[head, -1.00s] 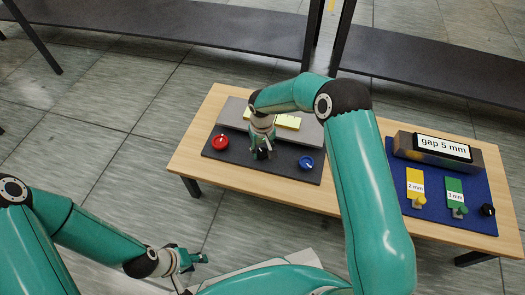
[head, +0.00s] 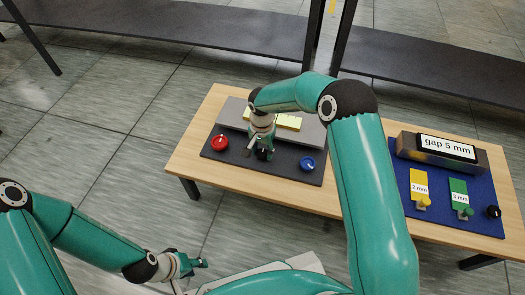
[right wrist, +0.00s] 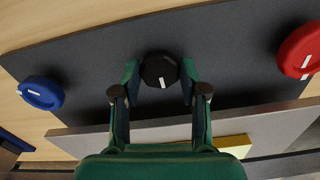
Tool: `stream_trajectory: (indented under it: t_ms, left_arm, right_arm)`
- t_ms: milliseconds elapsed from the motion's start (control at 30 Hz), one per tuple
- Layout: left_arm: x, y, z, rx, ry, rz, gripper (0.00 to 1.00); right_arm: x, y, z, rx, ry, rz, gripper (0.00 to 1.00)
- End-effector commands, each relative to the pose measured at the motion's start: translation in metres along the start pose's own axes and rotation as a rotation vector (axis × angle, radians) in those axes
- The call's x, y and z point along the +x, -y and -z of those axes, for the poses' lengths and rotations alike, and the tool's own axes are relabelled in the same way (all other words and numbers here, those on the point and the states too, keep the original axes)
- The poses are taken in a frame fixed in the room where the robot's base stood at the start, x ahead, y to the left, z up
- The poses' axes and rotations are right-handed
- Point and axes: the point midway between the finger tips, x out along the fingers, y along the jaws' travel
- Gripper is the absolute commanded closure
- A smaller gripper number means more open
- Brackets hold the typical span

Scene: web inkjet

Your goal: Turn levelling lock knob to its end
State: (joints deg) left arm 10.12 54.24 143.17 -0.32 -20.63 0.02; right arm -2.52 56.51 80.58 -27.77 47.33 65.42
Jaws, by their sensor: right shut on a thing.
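A black knob (right wrist: 160,70) with a white mark stands on the dark plate between a red knob (head: 219,143) and a blue knob (head: 307,164). No label shows which knob is the levelling lock. In the right wrist view, the black knob's white mark points down the picture. My right gripper (right wrist: 160,80) has one finger on each side of the black knob and is shut on it. In the head view, my right gripper (head: 259,153) partly hides this knob. My left gripper (head: 201,263) hangs low in front of the table, away from the knobs; its finger gap is unclear.
The dark plate (head: 225,158) lies on a wooden table (head: 205,115), with a grey block (head: 236,108) bearing yellow pieces behind it. At the right, a blue mat (head: 435,219) holds yellow and green tags, another black knob (head: 493,212) and a "gap 5 mm" display (head: 448,147).

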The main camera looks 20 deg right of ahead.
Motion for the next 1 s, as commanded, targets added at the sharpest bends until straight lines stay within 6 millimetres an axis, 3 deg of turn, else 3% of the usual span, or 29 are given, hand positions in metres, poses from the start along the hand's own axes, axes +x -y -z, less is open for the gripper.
stream_trajectory:
  t_ms: [600, 633, 733, 800, 1000]
  left_arm:
    - [0.0013, 0.0005, 0.0, 0.0, 0.0, 0.0, 0.6]
    - [0.0013, 0.0005, 0.0, 0.0, 0.0, 0.0, 0.6]
    - [0.0013, 0.0005, 0.0, 0.0, 0.0, 0.0, 0.6]
    - [0.0013, 0.0005, 0.0, 0.0, 0.0, 0.0, 0.6]
    - [0.0014, 0.0005, 0.0, 0.0, 0.0, 0.0, 0.6]
  right_arm:
    - [-0.0003, 0.0, 0.0, 0.057, 0.0, 0.0, 0.92]
    - [-0.0003, -0.0001, 0.0, 0.057, 0.0, 0.0, 0.55]
    - [-0.0003, -0.0001, 0.0001, 0.056, 0.0, 0.0, 0.39]
    - [-0.0002, -0.0001, 0.0001, 0.055, 0.0, 0.0, 0.32]
    - [-0.0001, 0.0, 0.0001, 0.054, 0.0, 0.0, 0.32]
